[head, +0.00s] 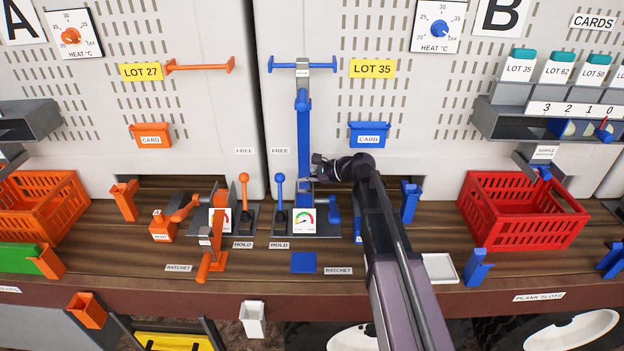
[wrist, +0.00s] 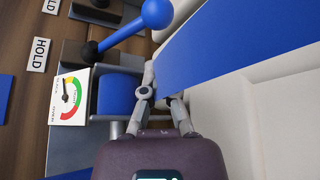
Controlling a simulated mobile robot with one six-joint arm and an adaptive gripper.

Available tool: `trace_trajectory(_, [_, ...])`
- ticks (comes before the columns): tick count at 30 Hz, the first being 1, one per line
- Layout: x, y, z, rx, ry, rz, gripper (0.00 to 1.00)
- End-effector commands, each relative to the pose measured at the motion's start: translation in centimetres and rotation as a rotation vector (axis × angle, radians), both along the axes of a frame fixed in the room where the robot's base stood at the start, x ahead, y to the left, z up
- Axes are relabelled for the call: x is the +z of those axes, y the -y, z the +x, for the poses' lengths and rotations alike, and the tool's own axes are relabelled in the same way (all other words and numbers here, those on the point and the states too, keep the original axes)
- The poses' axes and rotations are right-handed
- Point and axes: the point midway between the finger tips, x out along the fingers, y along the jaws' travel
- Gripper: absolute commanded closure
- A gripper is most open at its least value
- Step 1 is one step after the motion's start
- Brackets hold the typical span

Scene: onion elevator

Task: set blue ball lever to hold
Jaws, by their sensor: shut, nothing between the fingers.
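The blue ball lever (head: 280,188) stands at the left of the blue station, its ball up, between a FREE label (head: 280,151) behind and a HOLD label (head: 279,245) in front. In the wrist view the lever's ball (wrist: 157,13) is at the top, its rod slanting down to a dark pivot, and the HOLD label (wrist: 38,55) lies to the left. My gripper (head: 314,178) is shut and empty, right of the lever and close to the tall blue post (head: 304,140). Its fingers (wrist: 160,90) also show in the wrist view, apart from the lever.
The tall blue post and the dial gauge (head: 304,221) stand between or near my gripper and the lever. An orange ball lever (head: 244,190) stands just left of the blue one. A red crate (head: 520,208) sits at the right. A white tray (head: 440,268) lies in front.

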Motion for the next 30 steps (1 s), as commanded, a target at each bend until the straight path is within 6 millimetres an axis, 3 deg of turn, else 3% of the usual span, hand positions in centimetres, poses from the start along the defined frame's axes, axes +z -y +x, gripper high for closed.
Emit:
trace_trajectory(12, [-2.3, -4.4, 1.5, 0.0, 0.0, 0.0, 1.0])
trace_trajectory(30, [-2.4, -5.0, 1.7, -0.002, 0.001, 0.0, 1.0])
